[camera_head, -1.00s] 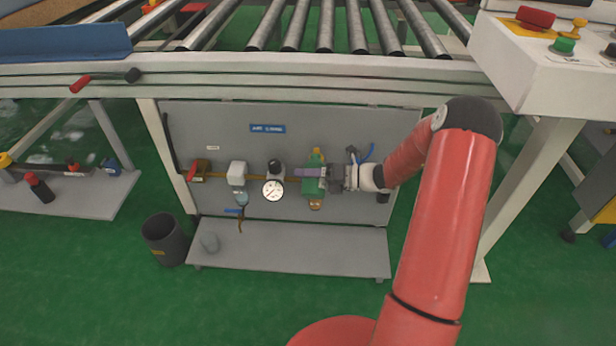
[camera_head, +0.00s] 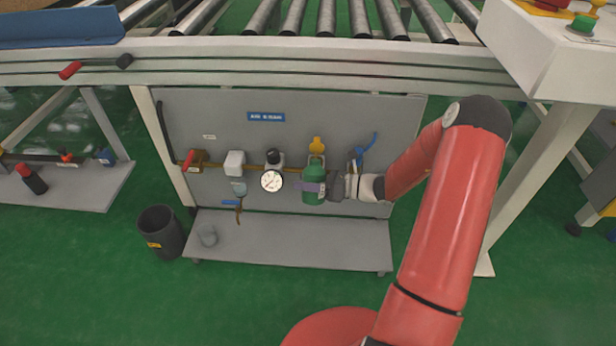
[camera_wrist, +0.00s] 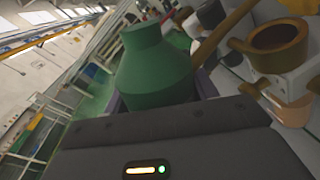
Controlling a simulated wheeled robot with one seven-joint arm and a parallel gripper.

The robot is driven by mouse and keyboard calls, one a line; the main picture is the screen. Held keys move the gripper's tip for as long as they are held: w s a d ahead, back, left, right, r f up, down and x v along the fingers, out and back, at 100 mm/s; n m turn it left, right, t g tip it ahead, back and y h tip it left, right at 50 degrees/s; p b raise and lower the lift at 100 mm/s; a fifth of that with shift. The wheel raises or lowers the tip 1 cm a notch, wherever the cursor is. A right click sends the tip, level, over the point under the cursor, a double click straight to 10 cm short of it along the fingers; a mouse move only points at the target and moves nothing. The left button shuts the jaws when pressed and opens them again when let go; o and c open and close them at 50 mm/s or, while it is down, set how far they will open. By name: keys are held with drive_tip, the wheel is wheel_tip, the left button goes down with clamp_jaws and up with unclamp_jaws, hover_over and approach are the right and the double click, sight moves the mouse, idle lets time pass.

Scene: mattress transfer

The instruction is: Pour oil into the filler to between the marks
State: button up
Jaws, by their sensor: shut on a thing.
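My gripper (camera_head: 313,187) is shut on a green oil bottle (camera_head: 314,197), its purple fingers around the body. The bottle looks about upright in front of the panel. In the wrist view the bottle (camera_wrist: 155,65) fills the middle, its neck toward the upper left. The filler, an orange-yellow cup (camera_head: 316,146), shows just above the bottle in the head view. It also shows in the wrist view as an open brown-orange cup (camera_wrist: 278,42), apart from the bottle. The bowl under the filler is hidden in the head view. I cannot make out the marks or any oil level.
A pressure gauge (camera_head: 271,181) and a clear-bowled filter unit (camera_head: 236,163) sit left of the bottle on the grey panel (camera_head: 215,110). A blue-handled valve (camera_head: 364,150) is close on the right. A shelf (camera_head: 300,246) lies below, and a dark bin (camera_head: 160,232) stands left.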

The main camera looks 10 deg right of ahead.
drive_tip(key=n+b, duration=0.1)
drive_tip(key=b, duration=0.1)
drive_tip(key=w+n+b, duration=0.1)
drive_tip(key=n+b, duration=0.1)
drive_tip(key=b, duration=0.1)
drive_tip(key=shift+d+f+b, duration=0.2)
drive_tip(key=shift+f+b, duration=0.1)
drive_tip(key=shift+f, duration=0.05)
drive_tip(key=b, duration=0.1)
drive_tip(key=n+b, duration=0.1)
drive_tip(key=shift+w+d+r+n+b, duration=0.1)
drive_tip(key=shift+w+r+n+b, duration=0.05)
drive_tip(key=shift+w+n+b, duration=0.2)
drive_tip(key=shift+r+n+t+y+b, duration=0.25)
drive_tip(key=shift+n+t+y+b, duration=0.1)
drive_tip(key=shift+b, duration=0.15)
